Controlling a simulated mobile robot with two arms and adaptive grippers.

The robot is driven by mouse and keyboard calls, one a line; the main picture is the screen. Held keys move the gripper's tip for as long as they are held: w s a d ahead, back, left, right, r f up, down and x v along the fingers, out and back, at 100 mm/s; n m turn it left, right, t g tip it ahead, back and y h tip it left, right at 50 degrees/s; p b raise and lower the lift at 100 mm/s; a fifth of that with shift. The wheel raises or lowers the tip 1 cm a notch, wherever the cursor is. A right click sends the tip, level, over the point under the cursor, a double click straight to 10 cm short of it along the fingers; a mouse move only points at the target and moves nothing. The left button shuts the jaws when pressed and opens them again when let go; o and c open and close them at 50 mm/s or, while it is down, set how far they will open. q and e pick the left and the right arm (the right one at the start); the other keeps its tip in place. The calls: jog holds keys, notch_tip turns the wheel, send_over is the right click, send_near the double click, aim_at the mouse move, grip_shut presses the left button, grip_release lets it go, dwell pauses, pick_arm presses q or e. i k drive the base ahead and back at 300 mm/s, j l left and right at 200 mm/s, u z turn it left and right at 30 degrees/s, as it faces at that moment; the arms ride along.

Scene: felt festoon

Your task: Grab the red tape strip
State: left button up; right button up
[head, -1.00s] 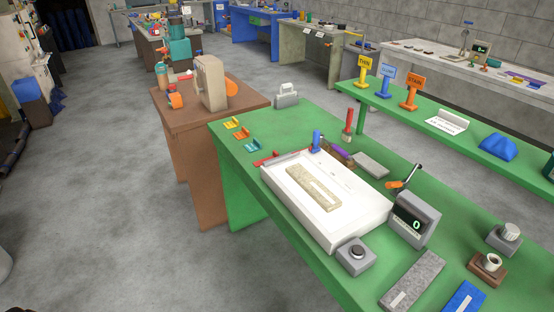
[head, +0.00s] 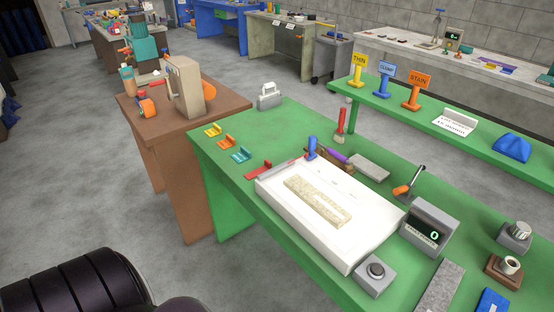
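A flat red strip-like piece (head: 258,171) lies on the green table (head: 222,212) at the back left corner of the white tray (head: 358,262). A thin grey bar (head: 284,167) lies beside it along the tray's back edge. I cannot tell for sure whether this red piece is tape. A black, ribbed part of my own arm shows at the bottom left, well apart from the table. Neither gripper's fingers are in view.
A beige felt strip (head: 318,202) lies in the tray. A blue-handled tool (head: 312,148), a red-handled brush (head: 341,124) and a display box (head: 428,229) stand around it. Yellow, orange and teal clips (head: 227,143) lie at the table's left. A brown table (head: 185,150) adjoins.

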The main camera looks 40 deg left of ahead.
aim_at(268, 165)
jog(key=j+z, duration=0.15)
jog(key=j, duration=0.8)
jog(key=j+z, duration=0.15)
jog(key=j, duration=0.8)
jog(key=k+j+z, duration=0.15)
jog(key=j, duration=0.8)
